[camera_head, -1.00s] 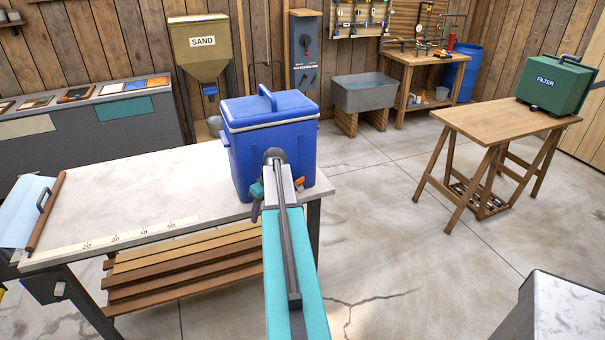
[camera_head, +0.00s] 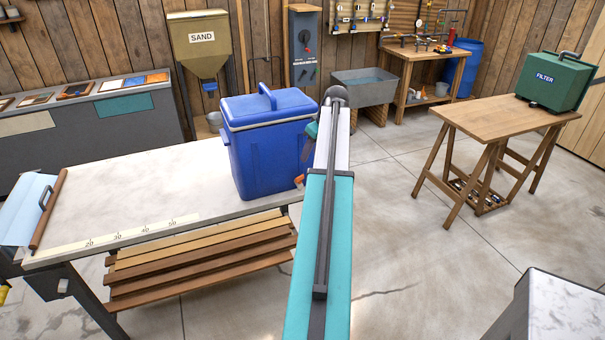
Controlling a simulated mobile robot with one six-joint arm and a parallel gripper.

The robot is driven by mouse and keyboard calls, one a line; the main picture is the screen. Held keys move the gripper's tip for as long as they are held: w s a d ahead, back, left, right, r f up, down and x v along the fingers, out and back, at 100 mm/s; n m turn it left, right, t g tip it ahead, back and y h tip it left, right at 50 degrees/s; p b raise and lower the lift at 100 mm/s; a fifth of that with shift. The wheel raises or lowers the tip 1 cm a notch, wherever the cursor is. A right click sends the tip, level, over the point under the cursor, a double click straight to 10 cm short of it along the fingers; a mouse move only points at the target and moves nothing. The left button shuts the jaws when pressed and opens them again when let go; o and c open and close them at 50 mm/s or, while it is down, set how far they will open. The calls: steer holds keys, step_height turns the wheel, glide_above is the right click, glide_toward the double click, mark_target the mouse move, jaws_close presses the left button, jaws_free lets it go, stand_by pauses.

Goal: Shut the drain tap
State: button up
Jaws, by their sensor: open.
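A blue cooler box (camera_head: 262,160) with a pale rim and a carry handle stands upright on the right end of the white-topped bench. A small orange part (camera_head: 299,180), which looks like the drain tap, shows at the cooler's lower right edge. It is small and partly covered by my arm, so I cannot tell its setting. My gripper (camera_head: 308,148) shows only in part, as teal and dark pieces left of my arm. It is open and overlaps the cooler's right side in the picture. I cannot tell whether it touches the cooler.
A wooden table (camera_head: 505,115) with a green filter box (camera_head: 553,82) stands at the right. Open floor lies between.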

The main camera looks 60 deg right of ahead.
mark_target(300, 176)
steer(key=shift+f, duration=0.15)
steer(key=shift+p+x, duration=2.2)
steer(key=shift+x, duration=4.6)
steer(key=c, duration=0.8)
